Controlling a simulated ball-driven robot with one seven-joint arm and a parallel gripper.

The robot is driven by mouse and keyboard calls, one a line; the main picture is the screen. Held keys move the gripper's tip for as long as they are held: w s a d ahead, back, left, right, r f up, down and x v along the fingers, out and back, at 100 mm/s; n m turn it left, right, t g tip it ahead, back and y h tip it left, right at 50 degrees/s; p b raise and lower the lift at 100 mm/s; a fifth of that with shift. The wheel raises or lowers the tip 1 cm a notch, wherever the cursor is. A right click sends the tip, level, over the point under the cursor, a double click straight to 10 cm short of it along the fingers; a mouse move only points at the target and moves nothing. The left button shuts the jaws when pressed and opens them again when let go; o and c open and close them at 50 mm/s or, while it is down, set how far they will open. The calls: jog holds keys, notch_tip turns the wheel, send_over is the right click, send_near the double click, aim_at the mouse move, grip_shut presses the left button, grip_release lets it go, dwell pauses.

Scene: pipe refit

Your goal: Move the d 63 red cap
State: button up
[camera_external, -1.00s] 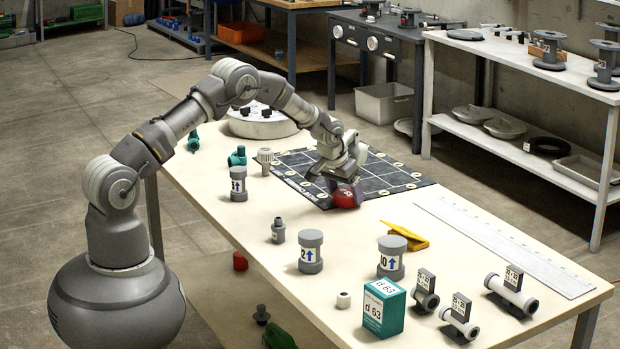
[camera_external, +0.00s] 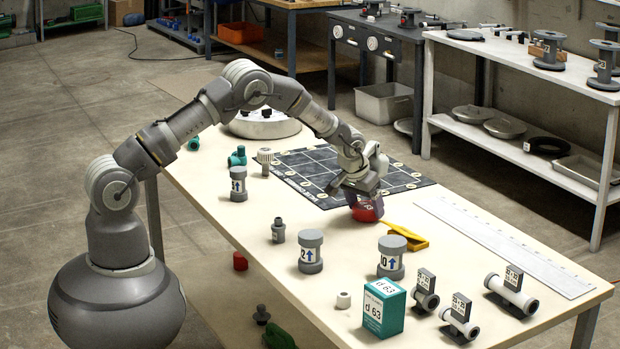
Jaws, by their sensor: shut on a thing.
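The gripper's fingers hide part of the cap's upper side. I cannot tell whether the cap touches the surface below. The teal box marked d 63 (camera_external: 383,308) stands at the table's front.
Grey capped pipes (camera_external: 310,252) and (camera_external: 391,258) stand in front. Labelled pipe pieces (camera_external: 511,292) lie front right. A long white ruler (camera_external: 503,246) lies along the right edge.

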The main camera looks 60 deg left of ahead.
aim_at(359, 210)
jog(key=o, duration=1)
jog(key=shift+c, duration=0.2)
jog(key=p+v, duration=0.3)
jog(key=v, duration=0.4)
jog(key=shift+s+r, duration=0.15)
jog(key=shift+r, duration=0.2)
